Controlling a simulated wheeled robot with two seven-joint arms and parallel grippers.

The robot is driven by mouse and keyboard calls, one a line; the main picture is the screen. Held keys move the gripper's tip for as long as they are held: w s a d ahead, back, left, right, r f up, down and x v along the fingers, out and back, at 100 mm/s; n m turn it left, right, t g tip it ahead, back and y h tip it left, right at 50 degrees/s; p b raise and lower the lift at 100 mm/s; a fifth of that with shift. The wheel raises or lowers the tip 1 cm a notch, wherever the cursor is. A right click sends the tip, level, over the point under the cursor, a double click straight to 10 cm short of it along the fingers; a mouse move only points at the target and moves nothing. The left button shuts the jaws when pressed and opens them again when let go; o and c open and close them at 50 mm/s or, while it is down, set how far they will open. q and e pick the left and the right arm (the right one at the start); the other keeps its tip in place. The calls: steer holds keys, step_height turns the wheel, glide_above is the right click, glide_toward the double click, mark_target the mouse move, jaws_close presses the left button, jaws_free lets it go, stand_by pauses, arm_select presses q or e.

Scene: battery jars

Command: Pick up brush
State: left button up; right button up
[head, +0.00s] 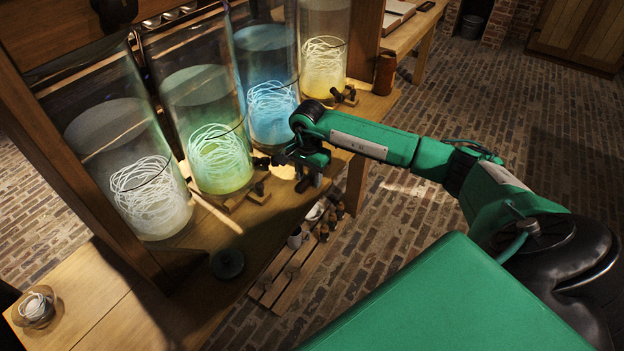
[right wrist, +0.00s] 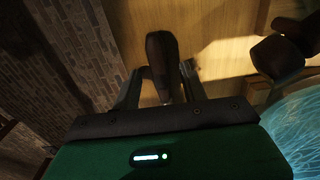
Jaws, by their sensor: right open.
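A dark brown, rounded, elongated object, which looks like the brush (right wrist: 163,55), lies over the wooden tabletop in the right wrist view. My right gripper (right wrist: 166,78) is open, with one finger on each side of the object's near end; I cannot tell whether either finger touches it. In the head view my right gripper (head: 308,168) points down at the table edge in front of the jars, and I cannot make out the brush there. My left gripper is not in view.
Several tall glass jars, such as the green one (head: 218,150), stand along the table behind my right gripper, with dark taps in front. A slatted wooden rack (head: 285,280) is below the table edge. A dark round object (head: 227,264) sits left of it. Brick floor (head: 400,250) is open at right.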

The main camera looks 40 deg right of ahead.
steer(key=shift+c, duration=0.2)
jaws_close()
steer(key=shift+r, duration=0.2)
